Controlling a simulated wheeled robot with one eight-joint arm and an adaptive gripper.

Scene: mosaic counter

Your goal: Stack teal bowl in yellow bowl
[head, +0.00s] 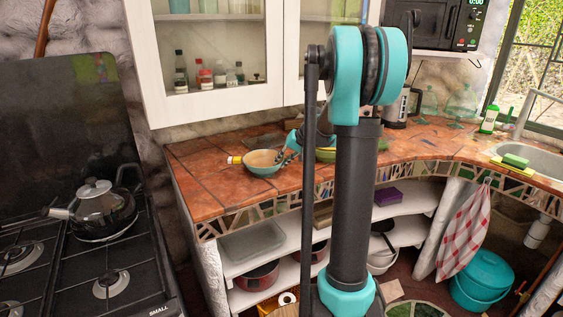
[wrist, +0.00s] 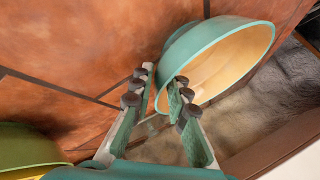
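In the wrist view the teal bowl (wrist: 235,60) fills the upper right. My gripper (head: 284,156) is at the bowl's right side. In the wrist view my gripper (wrist: 163,80) has its fingers on either side of the bowl's rim, one outside and one inside, with a gap between them. The yellow bowl (head: 325,156), green outside, stands to the right, partly hidden behind my arm. Its edge shows at the lower left of the wrist view (wrist: 25,148).
A small yellow-capped item (head: 235,160) lies left of the teal bowl. The counter's front edge (head: 260,207) is close below the bowls. A stove with a kettle (head: 103,210) is at left, a sink (head: 540,165) at right. The counter's left part is clear.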

